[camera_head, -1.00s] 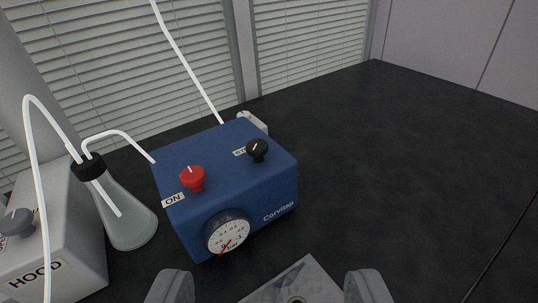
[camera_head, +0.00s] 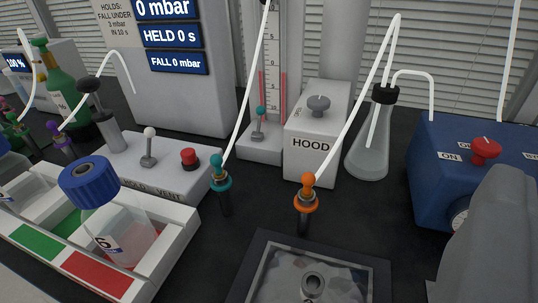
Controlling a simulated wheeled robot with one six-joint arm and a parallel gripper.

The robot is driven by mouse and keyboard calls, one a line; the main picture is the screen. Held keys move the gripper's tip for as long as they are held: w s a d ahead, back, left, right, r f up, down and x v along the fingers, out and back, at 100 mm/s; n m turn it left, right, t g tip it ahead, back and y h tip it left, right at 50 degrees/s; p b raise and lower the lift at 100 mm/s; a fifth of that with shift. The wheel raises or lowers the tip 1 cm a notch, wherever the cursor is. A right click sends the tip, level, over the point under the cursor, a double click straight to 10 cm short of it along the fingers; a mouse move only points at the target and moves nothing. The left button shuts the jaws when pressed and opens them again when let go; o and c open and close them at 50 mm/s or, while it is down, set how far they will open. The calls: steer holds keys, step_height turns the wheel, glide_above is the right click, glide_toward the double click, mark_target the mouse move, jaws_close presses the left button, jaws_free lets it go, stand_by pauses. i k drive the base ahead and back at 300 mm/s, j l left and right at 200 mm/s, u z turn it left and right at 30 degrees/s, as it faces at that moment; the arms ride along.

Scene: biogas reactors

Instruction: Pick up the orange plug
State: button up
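The orange plug (camera_head: 306,200) stands upright in the middle of the camera view, just in front of the white HOOD box. A white tube runs up from its top and arcs right towards the flask. Its lower end is a dark stem reaching towards the black bench. A large grey rounded part (camera_head: 495,245) at the lower right looks like one finger of my gripper, close to the camera. It is well to the right of the plug and apart from it in the picture. The other finger is not visible, so the opening does not show.
A teal plug (camera_head: 219,180) with its own tube stands left of the orange one. The HOOD box (camera_head: 312,150), glass flask (camera_head: 370,145) and blue pump (camera_head: 440,165) stand behind and right. A dark-framed tray (camera_head: 245,285) lies in front. A blue-capped bottle (camera_head: 120,225) stands left.

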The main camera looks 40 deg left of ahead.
mark_target(308, 179)
steer(key=u, duration=1.6)
steer(key=z, duration=0.95)
steer(key=k+l+u, duration=0.1)
steer(key=k, duration=0.3)
steer(key=l, duration=0.1)
